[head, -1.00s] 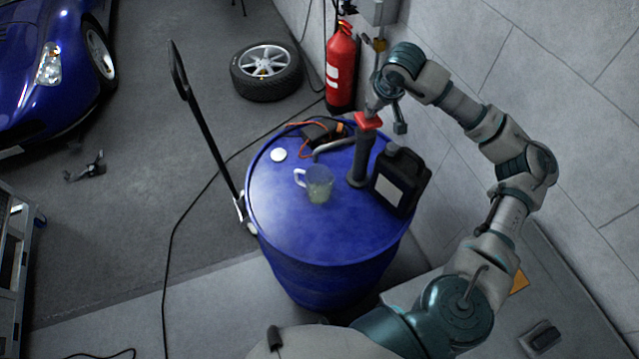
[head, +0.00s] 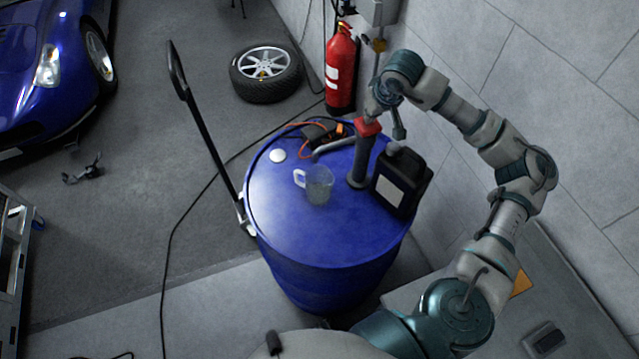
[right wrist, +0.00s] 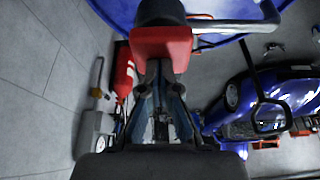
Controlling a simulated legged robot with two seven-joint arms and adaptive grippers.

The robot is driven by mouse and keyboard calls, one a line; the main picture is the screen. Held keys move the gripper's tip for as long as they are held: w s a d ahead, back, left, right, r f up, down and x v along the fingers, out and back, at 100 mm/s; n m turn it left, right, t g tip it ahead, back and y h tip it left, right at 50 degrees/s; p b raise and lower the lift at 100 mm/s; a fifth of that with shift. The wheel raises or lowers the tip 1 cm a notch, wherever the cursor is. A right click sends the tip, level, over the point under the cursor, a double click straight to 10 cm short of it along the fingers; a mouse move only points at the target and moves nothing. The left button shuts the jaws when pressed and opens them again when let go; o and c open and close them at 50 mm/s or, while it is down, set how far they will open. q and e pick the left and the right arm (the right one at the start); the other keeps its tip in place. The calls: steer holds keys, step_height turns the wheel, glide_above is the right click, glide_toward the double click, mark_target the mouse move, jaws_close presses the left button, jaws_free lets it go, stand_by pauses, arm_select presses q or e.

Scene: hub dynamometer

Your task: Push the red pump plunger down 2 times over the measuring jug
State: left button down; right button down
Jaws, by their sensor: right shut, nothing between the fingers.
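The red pump plunger (head: 367,128) tops a dark upright pump (head: 361,160) on the blue drum. My right gripper (head: 374,111) is shut and empty, directly above the plunger and seemingly touching its top. The right wrist view shows the red plunger head (right wrist: 160,46) just beyond my fingertips (right wrist: 159,72). The clear measuring jug (head: 319,187) stands upright on the drum, left of and nearer than the pump. The pump's grey spout (head: 334,145) points left; I cannot tell whether its end is over the jug. My left gripper is not in view.
The blue drum (head: 310,235) also carries a black canister (head: 401,182) right of the pump, a white cap (head: 278,155) and an orange cable (head: 300,138). A fire extinguisher (head: 341,70) hangs behind by the wall. A black handle (head: 205,135) rises left of the drum.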

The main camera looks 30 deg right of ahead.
steer(key=shift+r+p, duration=2.8)
steer(key=shift+r, duration=0.4)
steer(key=shift+r, duration=0.1)
step_height(320, 180, up, 6)
steer(key=p, duration=0.5)
